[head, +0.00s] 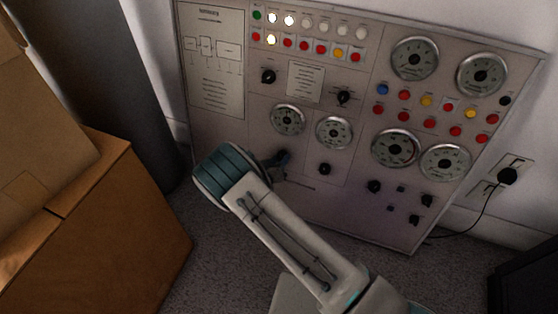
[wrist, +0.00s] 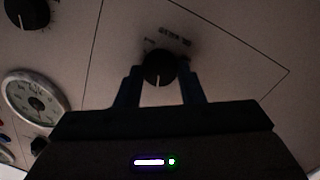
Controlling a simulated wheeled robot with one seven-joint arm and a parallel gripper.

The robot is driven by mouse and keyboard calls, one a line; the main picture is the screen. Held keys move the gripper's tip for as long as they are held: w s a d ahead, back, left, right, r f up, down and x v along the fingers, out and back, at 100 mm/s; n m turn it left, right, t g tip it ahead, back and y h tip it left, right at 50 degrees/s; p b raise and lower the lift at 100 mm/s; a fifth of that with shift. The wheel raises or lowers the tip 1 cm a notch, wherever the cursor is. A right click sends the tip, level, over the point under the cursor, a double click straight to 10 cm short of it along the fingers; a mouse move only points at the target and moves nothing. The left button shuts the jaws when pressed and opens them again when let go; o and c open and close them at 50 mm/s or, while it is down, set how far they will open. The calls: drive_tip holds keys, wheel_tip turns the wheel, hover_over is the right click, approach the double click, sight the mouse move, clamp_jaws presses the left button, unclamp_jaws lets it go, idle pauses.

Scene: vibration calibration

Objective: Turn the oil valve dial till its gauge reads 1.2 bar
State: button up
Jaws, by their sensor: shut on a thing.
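A grey control panel (head: 225,140) stands against the wall. My gripper (head: 283,160) is at its lower left, below a round gauge (head: 288,119) whose reading is too small to make out. In the wrist view my gripper (wrist: 160,80) has its two dark fingers on either side of a black dial (wrist: 158,68) with a pale pointer line, and is shut on it. The lettering beside that dial is too blurred to read, so I cannot confirm that it is the oil valve dial. In the head view the dial is mostly hidden by my gripper.
A second gauge (head: 333,132) has a black knob (head: 324,169) below it; both show in the wrist view. More gauges, buttons and knobs fill the panel's right side. Cardboard boxes (head: 100,225) stand at the left. A plug and cable (head: 507,176) are at the right.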

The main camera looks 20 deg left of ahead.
drive_tip(key=shift+n, duration=0.6)
drive_tip(key=o, duration=1)
drive_tip(key=shift+s, duration=0.1)
drive_tip(key=p+v, duration=0.4)
drive_tip(key=v, duration=0.9)
drive_tip(key=shift+s+a, duration=0.1)
drive_tip(key=shift+s, duration=0.25)
